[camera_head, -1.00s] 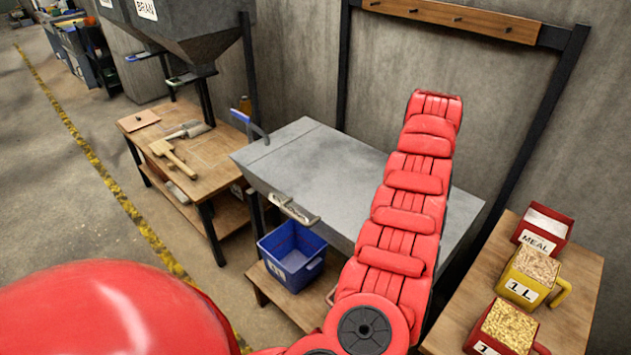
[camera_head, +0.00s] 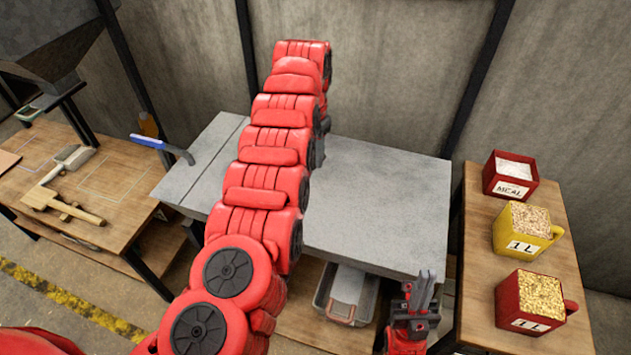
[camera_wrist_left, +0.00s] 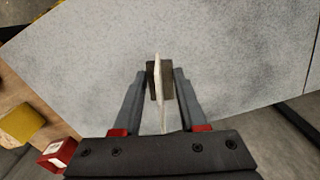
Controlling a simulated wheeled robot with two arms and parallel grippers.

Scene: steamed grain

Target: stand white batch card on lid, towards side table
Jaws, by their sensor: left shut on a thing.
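The grey lid (camera_head: 385,205) is a broad flat top in the head view; it fills much of the left wrist view (camera_wrist_left: 85,60). My left arm reaches across the lid. My left gripper (camera_wrist_left: 160,88) is shut on the white batch card (camera_wrist_left: 158,100), which shows edge-on as a thin upright strip between the fingers. A small dark block shows around the card at the fingertips. Whether the card touches the lid cannot be told. In the head view the card is hidden. My right gripper (camera_head: 421,290) points up by the lid's front edge, its opening unclear.
A wooden table (camera_head: 482,265) at the right holds a red meal box (camera_head: 511,178), a yellow measure (camera_head: 522,232) and a red measure (camera_head: 532,300). A wooden bench (camera_head: 115,190) at the left holds a mallet (camera_head: 62,205). A grey bin (camera_head: 345,297) sits below the lid.

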